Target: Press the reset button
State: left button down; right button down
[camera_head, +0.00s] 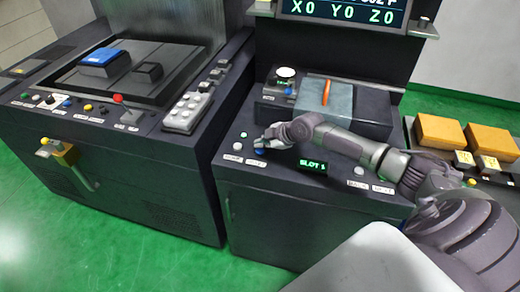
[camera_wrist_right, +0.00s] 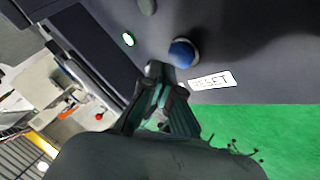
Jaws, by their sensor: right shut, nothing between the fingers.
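The reset button (camera_wrist_right: 183,52) is a round blue knob on the dark console top, with a white RESET label (camera_wrist_right: 212,80) beside it in the right wrist view. In the head view the blue button (camera_head: 260,151) shows just below my right gripper (camera_head: 267,142). My right gripper is shut and empty. In the right wrist view its closed fingertips (camera_wrist_right: 166,70) are right by the button's edge. I cannot tell whether they touch it. My left gripper is not in view.
A white button (camera_head: 238,146) and a green-lit button (camera_wrist_right: 128,39) are near the blue one. A SLOT 1 display (camera_head: 313,165) sits to the right. A grey block with an orange handle (camera_head: 326,92) stands behind my arm. A machine with a red knob (camera_head: 118,98) is at left.

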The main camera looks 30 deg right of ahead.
aim_at(261, 151)
jog(key=shift+r+p, duration=1.8)
jog(key=shift+r, duration=0.75)
jog(key=shift+f, duration=0.15)
